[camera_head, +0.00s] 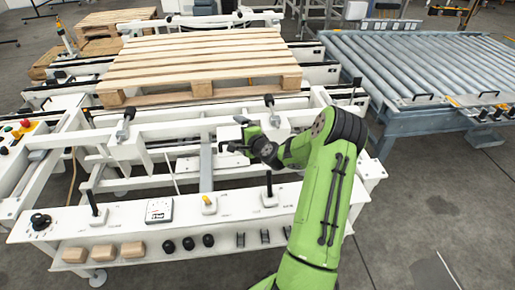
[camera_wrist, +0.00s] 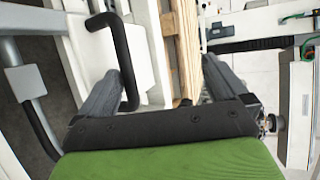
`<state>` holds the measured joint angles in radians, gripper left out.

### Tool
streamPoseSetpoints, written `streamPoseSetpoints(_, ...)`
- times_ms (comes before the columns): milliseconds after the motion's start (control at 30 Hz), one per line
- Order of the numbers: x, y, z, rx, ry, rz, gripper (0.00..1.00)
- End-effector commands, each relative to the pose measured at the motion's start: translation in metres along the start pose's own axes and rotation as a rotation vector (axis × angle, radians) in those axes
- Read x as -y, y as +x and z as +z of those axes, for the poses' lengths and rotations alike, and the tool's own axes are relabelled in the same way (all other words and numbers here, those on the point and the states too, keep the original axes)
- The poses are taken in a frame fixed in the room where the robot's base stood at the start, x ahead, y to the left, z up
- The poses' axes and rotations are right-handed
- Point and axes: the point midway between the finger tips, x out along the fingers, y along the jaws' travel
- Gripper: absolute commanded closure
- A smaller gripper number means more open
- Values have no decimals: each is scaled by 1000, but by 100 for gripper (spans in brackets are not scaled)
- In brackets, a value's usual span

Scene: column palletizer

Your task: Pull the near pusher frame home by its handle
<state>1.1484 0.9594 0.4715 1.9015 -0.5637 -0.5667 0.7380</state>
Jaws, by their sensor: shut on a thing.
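The near pusher frame (camera_head: 180,130) is a white beam lying across the machine in front of the wooden pallet (camera_head: 200,62). My gripper (camera_head: 240,134) is at this beam, right of its middle, reached from the front right. In the wrist view the black bent handle (camera_wrist: 125,60) stands against the white frame (camera_wrist: 148,50), between my gripper's two grey fingers (camera_wrist: 163,82) and close to the left one. My gripper is shut on the handle; the exact contact is hard to see. The pallet's wooden edge (camera_wrist: 183,50) also shows there, beyond the handle.
A white front panel (camera_head: 130,222) with upright black levers, knobs and a yellow-topped button lies below my arm. Several wooden blocks (camera_head: 103,252) sit on its lower shelf. Black-knobbed posts (camera_head: 126,124) rise from the beam. A roller conveyor (camera_head: 425,65) stands at the right, with open floor before it.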

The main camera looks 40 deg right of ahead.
Motion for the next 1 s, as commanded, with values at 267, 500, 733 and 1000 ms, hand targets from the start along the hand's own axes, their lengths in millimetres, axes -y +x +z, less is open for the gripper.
streamPoseSetpoints(267,9,-23,-4,-11,-7,-31,24)
streamPoseSetpoints(500,5,-42,-3,-11,-6,-26,73)
streamPoseSetpoints(733,-1,-61,-2,-7,-3,-18,73)
streamPoseSetpoints(1000,-5,-82,-2,-7,-3,-15,73)
